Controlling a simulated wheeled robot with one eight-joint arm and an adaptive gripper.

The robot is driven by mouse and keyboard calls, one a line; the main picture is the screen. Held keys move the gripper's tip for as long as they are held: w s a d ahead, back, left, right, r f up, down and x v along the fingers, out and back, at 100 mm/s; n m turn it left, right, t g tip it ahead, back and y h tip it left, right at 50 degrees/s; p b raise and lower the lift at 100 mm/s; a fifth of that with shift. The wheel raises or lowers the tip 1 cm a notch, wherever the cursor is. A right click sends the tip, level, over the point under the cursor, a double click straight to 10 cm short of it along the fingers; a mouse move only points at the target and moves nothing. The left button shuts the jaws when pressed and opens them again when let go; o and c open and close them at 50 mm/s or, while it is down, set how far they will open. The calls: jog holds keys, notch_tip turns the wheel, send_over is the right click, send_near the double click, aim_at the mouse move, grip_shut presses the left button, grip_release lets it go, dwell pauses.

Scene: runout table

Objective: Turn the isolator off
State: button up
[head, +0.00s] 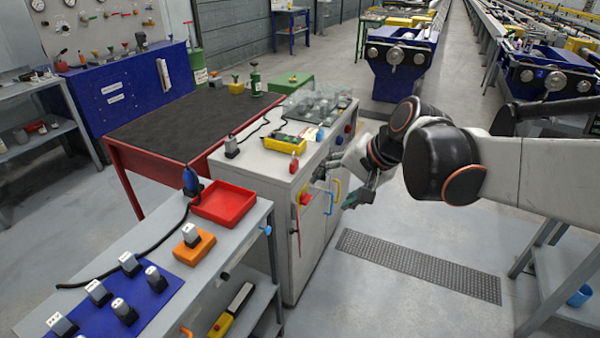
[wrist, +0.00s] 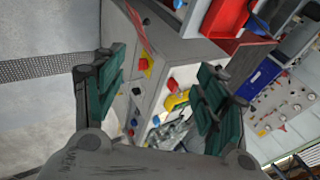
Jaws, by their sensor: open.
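The isolator (head: 305,198) looks like a red rotary handle on a yellow plate, on the front of the grey cabinet (head: 316,233), near its left end. In the wrist view the isolator (wrist: 145,66) shows between my fingers, nearer the left one, farther off than the tips. Its handle's angle is too small to tell. My gripper (head: 358,184) is in front of the cabinet, to the right of the isolator and apart from it. In the wrist view my gripper (wrist: 164,68) has its green-padded fingers wide apart, with nothing held.
Coloured buttons (head: 347,129) sit farther right. A red tray (head: 224,203) lies on the bench at left. The floor in front, with a dark grating (head: 420,266), is clear.

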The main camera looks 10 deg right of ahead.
jog(key=w+d+f+m+y, duration=0.1)
jog(key=w+f+m+y, duration=0.2)
jog(key=w, duration=0.4)
jog(key=w+d+f+m+t+y+p, duration=0.1)
jog(key=w+d+f+m, duration=0.2)
jog(key=w, duration=0.4)
jog(key=w+f+m+y, duration=0.2)
jog(key=w+f+m, duration=0.1)
jog(key=w+f, duration=0.3)
jog(key=w+d+f+m+t+y, duration=0.2)
jog(key=w+d+f+m, duration=0.3)
jog(key=f, duration=0.4)
jog(key=m+t+y+b, duration=0.1)
jog(key=m+y+b, duration=0.2)
jog(key=m, duration=0.1)
send_near(306, 199)
jog(key=x, duration=0.8)
jog(key=shift+w+d+f, duration=0.2)
jog(key=shift+w+f, duration=0.05)
jog(key=shift+f, duration=0.1)
jog(key=c, duration=1.1)
